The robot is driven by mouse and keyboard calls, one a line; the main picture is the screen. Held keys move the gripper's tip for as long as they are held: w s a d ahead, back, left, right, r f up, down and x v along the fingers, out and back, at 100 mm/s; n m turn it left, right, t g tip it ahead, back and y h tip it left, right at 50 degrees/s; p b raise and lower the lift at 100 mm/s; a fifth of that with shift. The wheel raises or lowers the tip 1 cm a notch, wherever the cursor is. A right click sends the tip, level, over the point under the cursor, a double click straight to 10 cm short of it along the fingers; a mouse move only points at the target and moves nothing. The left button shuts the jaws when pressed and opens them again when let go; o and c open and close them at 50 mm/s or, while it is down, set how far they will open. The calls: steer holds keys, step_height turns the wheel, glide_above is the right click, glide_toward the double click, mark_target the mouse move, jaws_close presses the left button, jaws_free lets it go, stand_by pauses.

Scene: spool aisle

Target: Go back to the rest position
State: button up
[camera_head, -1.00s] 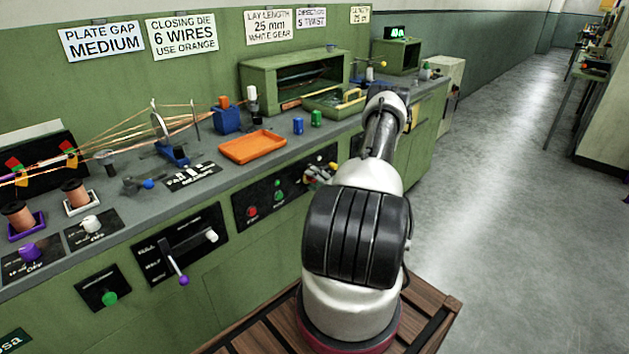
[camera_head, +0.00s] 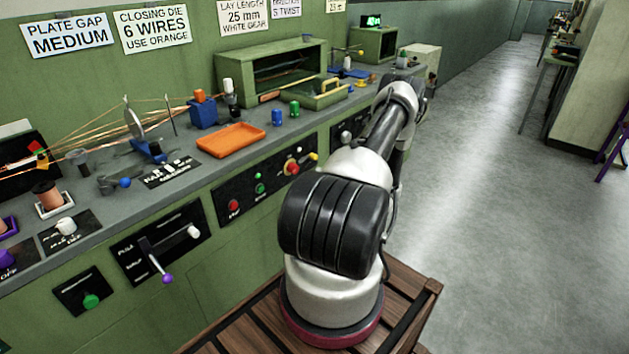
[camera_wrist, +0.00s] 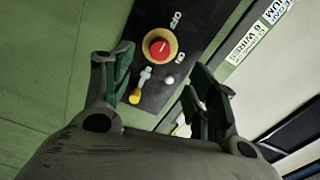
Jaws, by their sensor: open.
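In the wrist view, my gripper (camera_wrist: 160,100) is open, its two fingers spread wide with nothing between them. Beyond the fingers is a black panel (camera_wrist: 190,35) with a red round knob (camera_wrist: 159,46) on a yellow ring and a yellow-tipped lever (camera_wrist: 135,96); the gripper appears apart from them. In the head view, my arm reaches away along the right side of the green bench (camera_head: 340,160); the gripper itself is hidden behind the arm.
The bench holds an orange tray (camera_head: 231,139), blue cup (camera_head: 277,117), green cup (camera_head: 295,109), open green cabinet (camera_head: 270,72) and copper spool (camera_head: 47,194). A purple-tipped lever (camera_head: 167,278) sticks out in front. Open floor (camera_head: 490,190) lies to the right.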

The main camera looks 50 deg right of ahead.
stand_by(0.5)
steer(key=s+a+f+m+g+y, duration=0.3)
steer(key=s+a+m+y, duration=0.1)
steer(key=a, duration=0.4)
steer(key=s+a+r+n+g+y, duration=0.2)
steer(key=s+a+r+g+y, duration=0.3)
steer(key=s+a+r+g, duration=0.3)
steer(key=s+a+r+n+g+h, duration=0.2)
steer(key=r+n+g, duration=0.1)
steer(key=r, duration=0.4)
steer(key=s+a+r+n+g+h, duration=0.2)
steer(key=a+r+n+h, duration=0.1)
steer(key=r, duration=0.5)
steer(key=s+a+r+n+g+h, duration=0.2)
steer(key=s+r+n+g, duration=0.1)
steer(key=r, duration=0.4)
steer(key=a+r+n+t+h, duration=0.3)
steer(key=a+r+n+t, duration=0.2)
steer(key=r, duration=0.8)
steer(key=a+n, duration=0.2)
steer(key=a, duration=0.2)
steer(key=shift+s+a+r+n, duration=0.15)
steer(key=shift+a+n, duration=0.25)
